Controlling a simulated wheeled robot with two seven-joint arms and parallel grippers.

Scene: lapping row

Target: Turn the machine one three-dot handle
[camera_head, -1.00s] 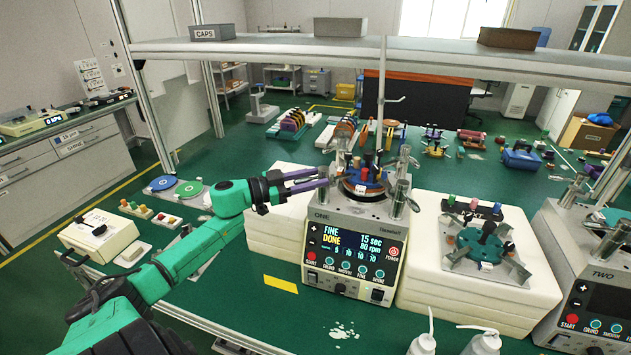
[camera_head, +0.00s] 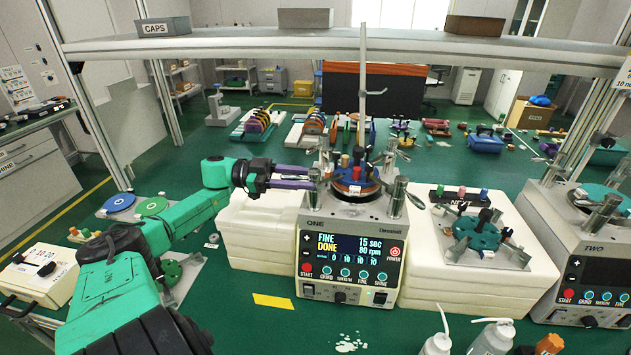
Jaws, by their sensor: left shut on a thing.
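Machine one (camera_head: 348,222), a grey unit labelled ONE, stands at the centre on the green bench. Its screen reads FINE DONE, 15 sec, 80 rpm. On top is a round plate with an orange-brown rim (camera_head: 354,188) and coloured pegs. Metal upright handles stand around it, one at the left (camera_head: 323,160) and one at the front right (camera_head: 398,196). Dot marks are too small to read. My left gripper (camera_head: 314,179) reaches in from the left, its purple fingers shut at the left handle, whose gripped part is mostly hidden. My right gripper is not in view.
White blocks (camera_head: 262,262) flank the machine. A fixture with a teal disc (camera_head: 478,234) sits at right, beside machine two (camera_head: 592,270).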

